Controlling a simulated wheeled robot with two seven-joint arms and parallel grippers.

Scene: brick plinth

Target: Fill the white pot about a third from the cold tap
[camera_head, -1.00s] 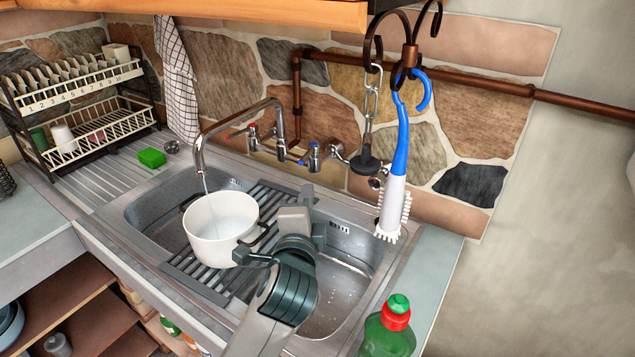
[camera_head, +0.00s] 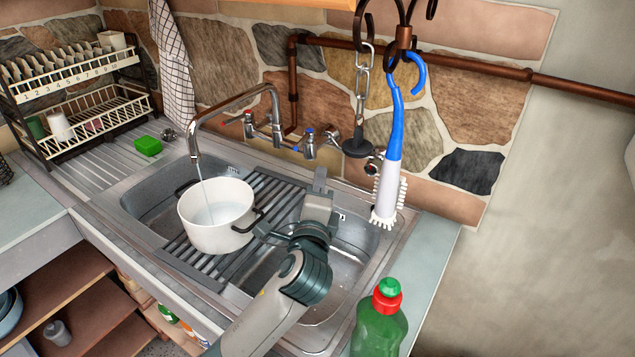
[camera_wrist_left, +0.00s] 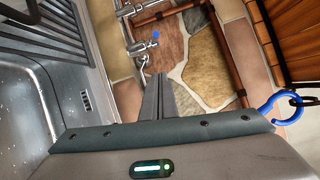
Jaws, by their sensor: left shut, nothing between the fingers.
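The white pot (camera_head: 207,236) with black handles stands upright on the slatted rack over the sink, under the spout (camera_head: 193,146). A thin stream of water (camera_head: 202,192) runs from the spout into it, and some water shows inside. The blue-marked cold tap (camera_head: 309,147) is on the wall pipework behind the sink. It also shows in the left wrist view (camera_wrist_left: 143,47). My left gripper (camera_head: 320,178) is shut and empty, right of the pot and in front of the cold tap, apart from both. Its closed fingers (camera_wrist_left: 159,82) point towards the tap area. My right gripper is out of view.
A blue and white brush (camera_head: 391,165) and a chain with a black plug (camera_head: 358,143) hang right of the taps. A green bottle (camera_head: 378,328) stands at front right. A green sponge (camera_head: 148,146) and dish rack (camera_head: 78,127) are at left.

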